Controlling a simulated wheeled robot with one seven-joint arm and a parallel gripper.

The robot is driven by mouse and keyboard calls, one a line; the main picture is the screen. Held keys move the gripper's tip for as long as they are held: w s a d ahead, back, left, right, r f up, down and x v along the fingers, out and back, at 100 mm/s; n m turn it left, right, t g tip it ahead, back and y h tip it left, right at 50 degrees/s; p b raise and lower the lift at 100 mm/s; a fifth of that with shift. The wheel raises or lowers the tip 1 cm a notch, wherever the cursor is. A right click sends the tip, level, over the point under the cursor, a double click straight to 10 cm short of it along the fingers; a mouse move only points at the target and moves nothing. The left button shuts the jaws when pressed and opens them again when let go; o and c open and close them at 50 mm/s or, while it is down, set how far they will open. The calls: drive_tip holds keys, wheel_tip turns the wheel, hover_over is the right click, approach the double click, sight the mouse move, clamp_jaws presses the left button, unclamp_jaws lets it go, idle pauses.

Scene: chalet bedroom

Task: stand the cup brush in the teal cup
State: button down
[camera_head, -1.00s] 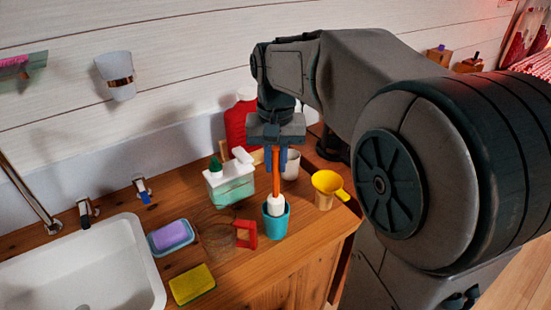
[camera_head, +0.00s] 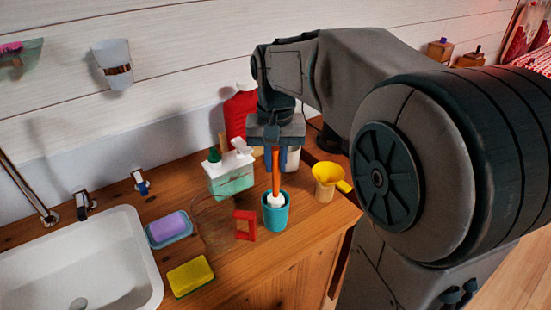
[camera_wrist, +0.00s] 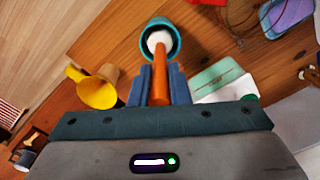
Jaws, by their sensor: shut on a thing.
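The cup brush has an orange handle (camera_head: 276,170) and a white head (camera_head: 275,200). My gripper (camera_head: 275,152) is shut on the upper handle and holds the brush upright, head down. The teal cup (camera_head: 275,217) stands on the wooden counter below my gripper. The white head is partly inside the cup's mouth, its lower part hidden by the cup wall. In the wrist view the white head (camera_wrist: 159,39) shows within the teal rim (camera_wrist: 174,53), and the orange handle (camera_wrist: 160,84) runs back between the fingers (camera_wrist: 159,88).
A teal-and-white dispenser (camera_head: 231,177) is behind. A sponge (camera_head: 191,275), a soap dish (camera_head: 170,236) and the sink (camera_head: 85,262) lie left. The counter's front edge is close.

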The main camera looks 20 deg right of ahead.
drive_tip(key=shift+f+b, duration=0.7)
drive_tip(key=shift+f, duration=0.45)
drive_tip(key=c, duration=1.3)
unclamp_jaws()
wheel_tip(320, 180, up, 14)
drive_tip(key=shift+f+p, duration=0.1)
drive_tip(key=shift+p, duration=0.75)
drive_tip(key=s+f+n+t+p, duration=0.2)
drive_tip(key=s+f+n, duration=0.1)
drive_tip(key=s+f, duration=1)
wheel_tip(320, 180, down, 2)
drive_tip(key=shift+s+f+t+p, duration=0.1)
drive_tip(key=shift+s+t+p, duration=0.15)
drive_tip(key=shift+t+p, duration=0.15)
